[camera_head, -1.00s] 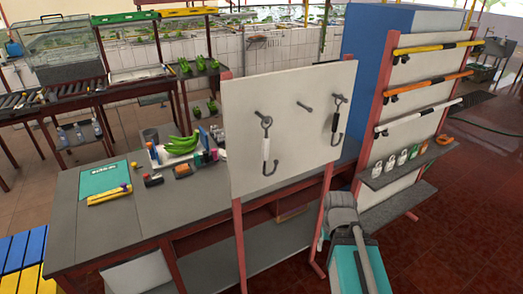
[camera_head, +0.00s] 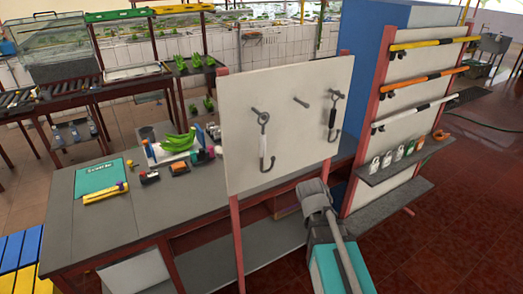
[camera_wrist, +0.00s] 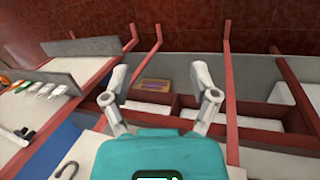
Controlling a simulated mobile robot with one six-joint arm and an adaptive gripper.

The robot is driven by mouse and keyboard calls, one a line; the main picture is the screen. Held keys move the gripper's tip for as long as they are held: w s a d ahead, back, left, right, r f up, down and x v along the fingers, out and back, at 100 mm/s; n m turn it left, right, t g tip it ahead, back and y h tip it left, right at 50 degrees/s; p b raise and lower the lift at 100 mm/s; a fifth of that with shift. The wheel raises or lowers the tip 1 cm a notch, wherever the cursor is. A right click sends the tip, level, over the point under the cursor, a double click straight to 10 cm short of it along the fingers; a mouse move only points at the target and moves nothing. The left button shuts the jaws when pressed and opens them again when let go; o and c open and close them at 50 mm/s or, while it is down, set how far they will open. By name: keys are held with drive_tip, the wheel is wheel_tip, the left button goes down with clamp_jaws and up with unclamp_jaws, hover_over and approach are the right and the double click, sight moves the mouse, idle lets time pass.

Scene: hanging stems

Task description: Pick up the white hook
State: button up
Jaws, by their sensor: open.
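The white hook (camera_head: 264,147) hangs from the left peg of an upright pale board in the head view. It has a metal eye at the top, a white shank and a dark curved tip at the bottom. A black hook (camera_head: 333,117) hangs from the right peg. My gripper (camera_wrist: 160,72) is open and empty in the wrist view, its two grey fingers spread wide above a teal palm. A grey hook tip shows at the lower left of the wrist view; I cannot tell which hook it is. My arm is low, in front of the board's right side.
The board (camera_head: 235,100) stands on red posts, with a bare middle peg (camera_head: 301,102). Behind it is a grey table (camera_head: 130,222) with bananas (camera_head: 180,141). To the right, a rack holds coloured bars and a shelf (camera_head: 395,165) of padlocks. The red floor at right is open.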

drive_tip(key=w+a+r+n+t+h, duration=0.3)
drive_tip(key=w+a+n+h, duration=0.1)
drive_tip(key=w+a+n, duration=0.25)
drive_tip(key=n+t+h+b, duration=0.2)
drive_tip(key=n+t+h, duration=0.2)
drive_tip(key=n+t, duration=0.9)
approach(262, 149)
drive_tip(key=a+n+g, duration=0.3)
drive_tip(key=shift+s+a+r, duration=0.2)
drive_tip(key=shift+s+r, duration=0.25)
drive_tip(key=shift+s, duration=0.05)
drive_tip(key=shift+x, duration=4.35)
drive_tip(key=shift+d, duration=0.1)
drive_tip(key=shift+x, duration=2.5)
